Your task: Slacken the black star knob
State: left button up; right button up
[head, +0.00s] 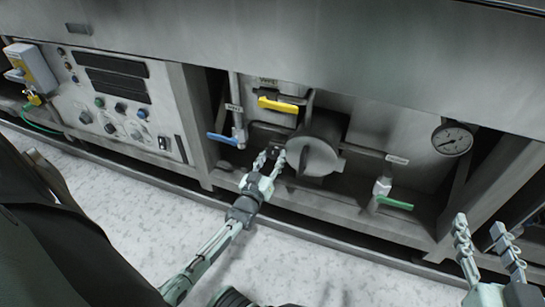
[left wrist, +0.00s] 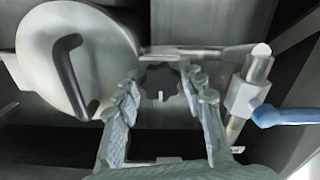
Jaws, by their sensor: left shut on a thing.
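The black star knob (left wrist: 160,78) shows in the left wrist view between the fingers of my left gripper (left wrist: 161,92). It has a lobed edge and a small pale mark on its face. My left gripper is shut on it, one finger on each side. In the head view my left gripper (head: 270,158) reaches into the recess left of the round cover, and the knob is mostly hidden by the fingers. My right gripper (head: 489,244) is at the lower right of the head view, its fingers apart and empty, away from the knob.
A round steel cover (head: 314,155) with a black handle (left wrist: 70,75) stands close beside the left gripper. A blue lever (head: 222,139) is on its other side. A yellow lever (head: 278,105), green lever (head: 395,203) and gauge (head: 452,139) are nearby. The control panel (head: 88,112) is left.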

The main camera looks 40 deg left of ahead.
dwell(0.4)
pick_arm(q)
jog(key=o, duration=1.2)
jog(key=shift+c, duration=0.2)
jog(key=shift+s+d, duration=0.1)
jog(key=shift+s, duration=0.15)
jog(key=v, duration=1.1)
jog(key=shift+s, duration=0.25)
